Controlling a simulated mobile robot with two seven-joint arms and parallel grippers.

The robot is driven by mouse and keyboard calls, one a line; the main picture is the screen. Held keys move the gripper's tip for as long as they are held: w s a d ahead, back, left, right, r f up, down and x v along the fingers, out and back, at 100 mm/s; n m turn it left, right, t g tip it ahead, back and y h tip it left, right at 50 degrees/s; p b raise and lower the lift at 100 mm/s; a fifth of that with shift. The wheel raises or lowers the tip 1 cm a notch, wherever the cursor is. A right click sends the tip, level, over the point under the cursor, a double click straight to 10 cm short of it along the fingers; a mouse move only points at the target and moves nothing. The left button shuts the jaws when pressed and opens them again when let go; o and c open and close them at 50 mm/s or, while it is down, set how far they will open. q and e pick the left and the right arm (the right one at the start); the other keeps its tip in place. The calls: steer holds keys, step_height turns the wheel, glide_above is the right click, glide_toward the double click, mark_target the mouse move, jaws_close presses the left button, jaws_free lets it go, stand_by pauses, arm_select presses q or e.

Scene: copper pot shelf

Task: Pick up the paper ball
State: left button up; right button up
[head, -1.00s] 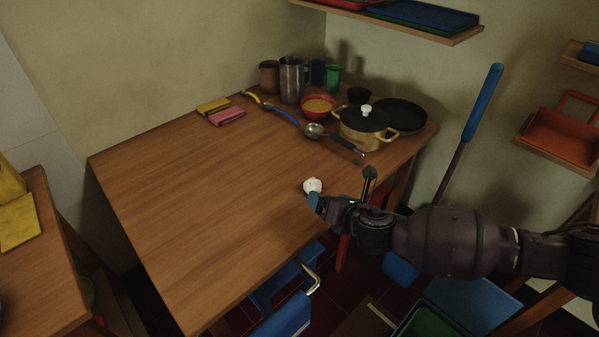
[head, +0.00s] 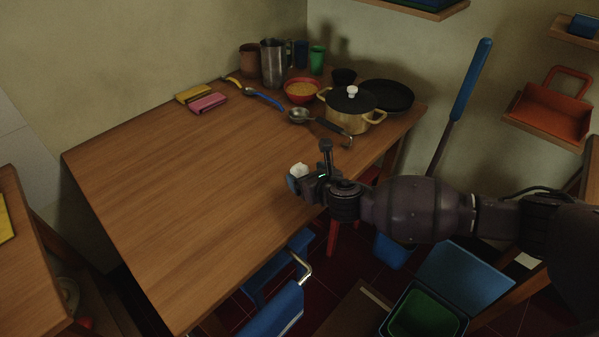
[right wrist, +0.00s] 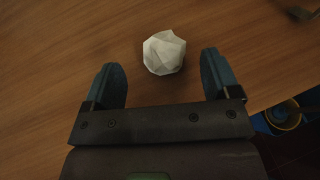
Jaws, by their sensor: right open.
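The paper ball (head: 298,170) is a small white crumpled ball on the wooden table (head: 170,190), near its right edge. My right gripper (right wrist: 161,72) is open and empty, with one blue-grey finger on each side of the gap. In the head view my right gripper (head: 309,160) reaches over the table edge from the right and partly covers the ball. My left gripper is not in view.
Yellow and pink sponges (head: 207,103) lie at the back left. The table's middle is clear.

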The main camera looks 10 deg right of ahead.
mark_target(304, 173)
steer(key=x, duration=0.1)
steer(key=b+x, duration=0.1)
steer(key=x, duration=0.1)
steer(key=f+x, duration=0.1)
steer(key=shift+w+d+b, duration=0.1)
steer(key=shift+d+b, duration=0.1)
steer(key=shift+b, duration=0.2)
steer(key=shift+w, duration=0.2)
steer(key=shift+w+a+r, duration=0.1)
steer(key=c, duration=0.9)
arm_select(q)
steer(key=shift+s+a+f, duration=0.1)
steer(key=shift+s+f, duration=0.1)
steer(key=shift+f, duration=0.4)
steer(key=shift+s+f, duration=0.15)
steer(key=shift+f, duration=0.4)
arm_select(e)
steer(key=shift+c, duration=0.3)
